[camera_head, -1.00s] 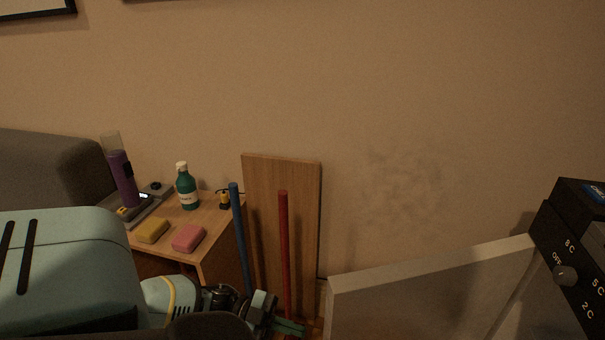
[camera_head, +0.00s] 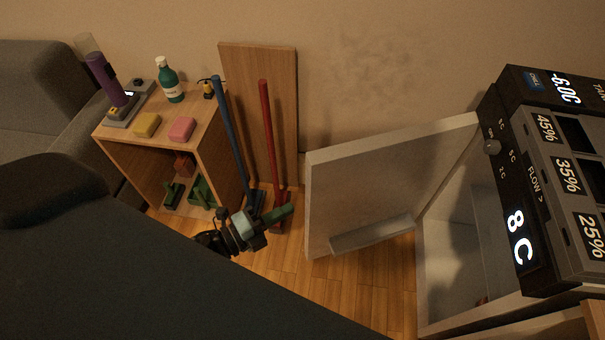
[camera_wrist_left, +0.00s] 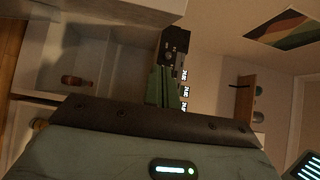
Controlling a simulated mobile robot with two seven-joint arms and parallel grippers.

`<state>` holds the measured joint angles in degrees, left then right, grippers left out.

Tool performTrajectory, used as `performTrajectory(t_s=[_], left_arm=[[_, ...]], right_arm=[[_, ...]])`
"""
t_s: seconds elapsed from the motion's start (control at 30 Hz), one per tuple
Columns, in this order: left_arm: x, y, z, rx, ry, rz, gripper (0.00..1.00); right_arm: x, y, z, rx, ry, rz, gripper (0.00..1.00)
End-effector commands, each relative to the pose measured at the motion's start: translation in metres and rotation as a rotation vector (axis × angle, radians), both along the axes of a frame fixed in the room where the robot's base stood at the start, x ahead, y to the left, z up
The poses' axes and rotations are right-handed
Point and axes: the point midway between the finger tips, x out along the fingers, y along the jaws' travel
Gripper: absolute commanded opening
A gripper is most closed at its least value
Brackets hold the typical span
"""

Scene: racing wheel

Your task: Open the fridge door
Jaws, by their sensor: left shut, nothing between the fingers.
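The fridge door (camera_head: 375,175) stands wide open in the head view, swung out to the left with its shelved inner side showing. The pale fridge interior (camera_head: 445,255) is exposed to its right, under a dark control panel (camera_head: 515,190) with a dial and "8 C". My left gripper (camera_head: 281,212) is shut and empty, a little left of the door's free edge and apart from it. In the left wrist view its green fingers (camera_wrist_left: 163,86) point toward the dark panel (camera_wrist_left: 175,45), with the open fridge interior (camera_wrist_left: 100,55) at left. My right gripper is not in view.
Blue (camera_head: 232,135) and red (camera_head: 268,135) poles stand behind my left gripper, before a wooden board (camera_head: 283,85). A small wooden cabinet (camera_head: 140,180) at left carries a green bottle (camera_head: 170,82) and sponges. Wooden floor (camera_head: 350,285) below the door is clear.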

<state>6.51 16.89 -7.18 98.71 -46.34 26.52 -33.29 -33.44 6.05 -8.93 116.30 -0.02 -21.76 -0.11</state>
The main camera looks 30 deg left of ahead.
Motion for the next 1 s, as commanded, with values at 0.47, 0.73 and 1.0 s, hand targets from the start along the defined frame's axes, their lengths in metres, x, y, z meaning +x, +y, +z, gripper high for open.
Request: performTrajectory(t_s=[0.47,0.73,1.0], left_arm=[[0.041,-0.026,0.001,-0.005,-0.002,-0.002,0.0],[0.083,-0.053,0.0,-0.006,0.0,-0.002,0.0],[0.107,-0.032,-0.001,-0.003,0.002,-0.003,0.0]], right_arm=[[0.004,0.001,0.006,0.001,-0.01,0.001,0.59],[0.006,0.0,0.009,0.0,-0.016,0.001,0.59],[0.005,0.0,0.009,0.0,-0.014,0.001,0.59]])
